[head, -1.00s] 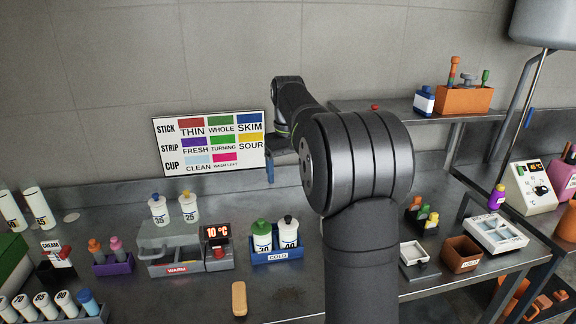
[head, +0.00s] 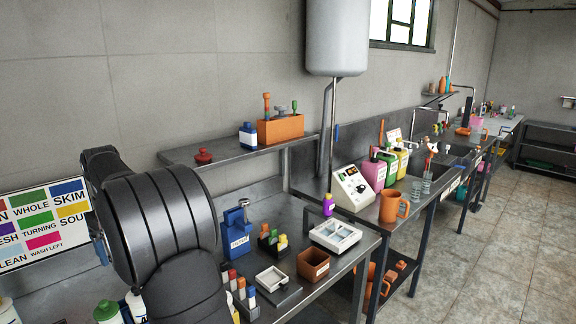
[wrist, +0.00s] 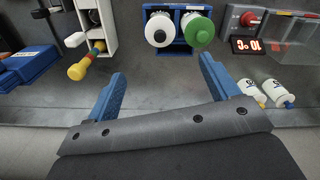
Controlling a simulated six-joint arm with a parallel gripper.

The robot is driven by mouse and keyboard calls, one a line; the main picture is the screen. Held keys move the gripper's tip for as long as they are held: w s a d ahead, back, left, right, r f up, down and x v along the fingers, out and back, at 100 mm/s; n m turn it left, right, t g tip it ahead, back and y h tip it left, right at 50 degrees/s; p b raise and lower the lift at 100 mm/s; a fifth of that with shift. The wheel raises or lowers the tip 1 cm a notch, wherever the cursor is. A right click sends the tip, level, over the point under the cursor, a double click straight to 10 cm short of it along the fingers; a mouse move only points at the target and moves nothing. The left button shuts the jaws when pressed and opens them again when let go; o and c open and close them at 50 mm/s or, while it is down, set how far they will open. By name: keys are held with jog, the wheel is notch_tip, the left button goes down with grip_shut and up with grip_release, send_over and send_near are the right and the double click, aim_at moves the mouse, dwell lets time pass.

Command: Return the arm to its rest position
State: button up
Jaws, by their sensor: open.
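My gripper shows in the wrist view (wrist: 160,92) with its two blue fingers spread apart and nothing between them. It hangs over the grey metal bench (wrist: 150,85). A blue rack with a white-capped and a green-capped bottle (wrist: 198,32) stands beyond the fingertips. In the head view my dark arm fills the lower left, in front of the colour chart (head: 45,228). The gripper itself is mostly hidden behind the arm there; a bit of blue shows at the arm's left edge.
A blue dispenser (head: 237,232), a white tray (head: 335,235), a brown box (head: 313,264) and a small scale (head: 272,278) stand right of my arm. A raised shelf (head: 235,150) holds an orange box (head: 281,129). A large tank (head: 338,38) hangs behind.

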notch_tip(320, 180, down, 14)
jog(key=shift+r, duration=0.2)
dwell(0.4)
notch_tip(320, 180, up, 16)
notch_tip(320, 180, down, 16)
jog(key=shift+f, duration=0.25)
notch_tip(320, 180, up, 7)
jog(key=shift+r, duration=0.1)
jog(key=s+f+n, duration=0.3)
jog(key=s, duration=0.9)
jog(key=s+a+f+n, duration=0.1)
jog(key=s+f+n, duration=0.2)
jog(key=s, duration=0.9)
jog(key=shift+s+n, duration=0.25)
jog(key=shift+n, duration=0.25)
